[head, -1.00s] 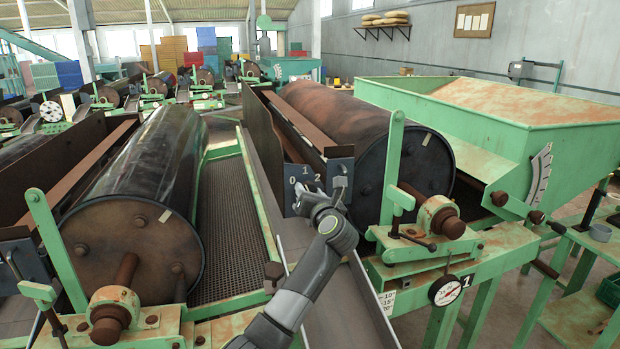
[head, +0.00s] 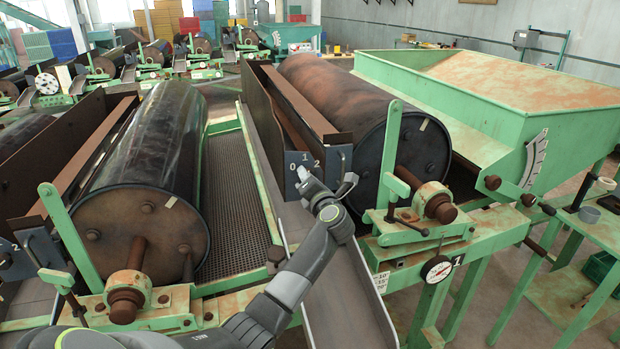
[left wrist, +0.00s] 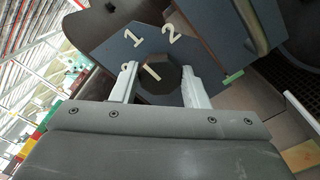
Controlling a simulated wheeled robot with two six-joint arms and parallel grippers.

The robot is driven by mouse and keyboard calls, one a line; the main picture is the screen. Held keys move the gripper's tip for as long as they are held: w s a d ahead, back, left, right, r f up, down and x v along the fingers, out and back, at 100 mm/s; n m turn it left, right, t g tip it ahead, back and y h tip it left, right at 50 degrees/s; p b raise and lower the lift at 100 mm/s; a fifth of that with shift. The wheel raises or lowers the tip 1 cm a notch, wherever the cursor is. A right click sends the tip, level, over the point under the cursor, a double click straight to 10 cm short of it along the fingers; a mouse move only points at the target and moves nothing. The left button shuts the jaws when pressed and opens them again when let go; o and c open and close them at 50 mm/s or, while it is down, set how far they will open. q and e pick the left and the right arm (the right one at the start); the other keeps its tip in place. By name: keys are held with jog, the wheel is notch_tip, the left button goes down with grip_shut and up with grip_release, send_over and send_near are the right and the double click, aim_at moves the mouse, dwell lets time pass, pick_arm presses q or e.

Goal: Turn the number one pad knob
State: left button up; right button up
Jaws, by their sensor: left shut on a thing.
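The number one pad's dark blue-grey plate (head: 297,162), marked 0, 1 and 2, stands at the front end of the right-hand drum (head: 345,105). My left gripper (head: 303,180) reaches this plate from below. In the left wrist view its two pale fingers (left wrist: 160,90) close on opposite sides of a dark faceted knob (left wrist: 160,86) on the plate (left wrist: 112,52). The gripper hides the knob in the head view. My right gripper is not seen.
A green lever (head: 391,150), a round gauge (head: 437,268) and a green frame lie right of the plate. A second dark drum (head: 145,180) is at the left. A metal chute (head: 345,305) runs below my forearm. A green hopper (head: 490,85) stands behind right.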

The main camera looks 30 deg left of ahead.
pick_arm(q)
jog(key=o, duration=1)
jog(key=shift+b+v, duration=2.5)
jog(key=shift+v, duration=6.25)
